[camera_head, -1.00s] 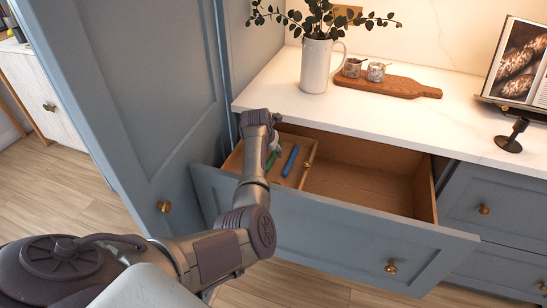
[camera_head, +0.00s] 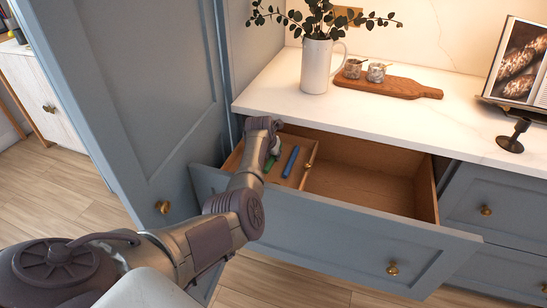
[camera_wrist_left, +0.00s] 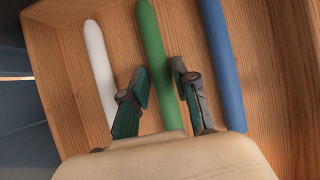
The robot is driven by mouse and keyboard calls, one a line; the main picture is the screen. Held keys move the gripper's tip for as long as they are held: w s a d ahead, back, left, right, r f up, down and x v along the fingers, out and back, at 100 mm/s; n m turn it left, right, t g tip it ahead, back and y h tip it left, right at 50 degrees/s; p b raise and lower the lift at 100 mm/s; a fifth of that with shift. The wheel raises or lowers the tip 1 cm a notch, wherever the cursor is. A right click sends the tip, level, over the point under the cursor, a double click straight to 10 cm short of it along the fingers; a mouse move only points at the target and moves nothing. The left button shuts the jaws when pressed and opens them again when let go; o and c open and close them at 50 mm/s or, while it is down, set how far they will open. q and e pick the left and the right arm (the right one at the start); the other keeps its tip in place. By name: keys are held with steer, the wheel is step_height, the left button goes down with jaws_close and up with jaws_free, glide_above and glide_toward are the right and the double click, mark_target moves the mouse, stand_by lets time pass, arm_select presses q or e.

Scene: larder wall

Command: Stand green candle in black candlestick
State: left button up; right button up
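The green candle (camera_wrist_left: 155,55) lies in the drawer's left compartment, between a white candle (camera_wrist_left: 99,65) and a blue candle (camera_wrist_left: 222,60). My left gripper (camera_wrist_left: 161,77) is open, with one finger on each side of the green candle and visible gaps beside it. In the head view my left gripper (camera_head: 273,150) reaches down into that compartment and hides most of the green candle (camera_head: 270,163). The black candlestick (camera_head: 512,138) stands upright and empty on the counter at the right, before the book stand. My right gripper is not in view.
The open drawer (camera_head: 340,237) has a wooden divider, with its larger right compartment empty. The white counter (camera_head: 430,125) holds a white pitcher (camera_head: 316,68) with branches, a wooden board (camera_head: 400,89) with two small jars, and an open book (camera_head: 521,62). A tall blue cabinet stands left.

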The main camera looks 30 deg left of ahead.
arm_select(q)
jaws_close()
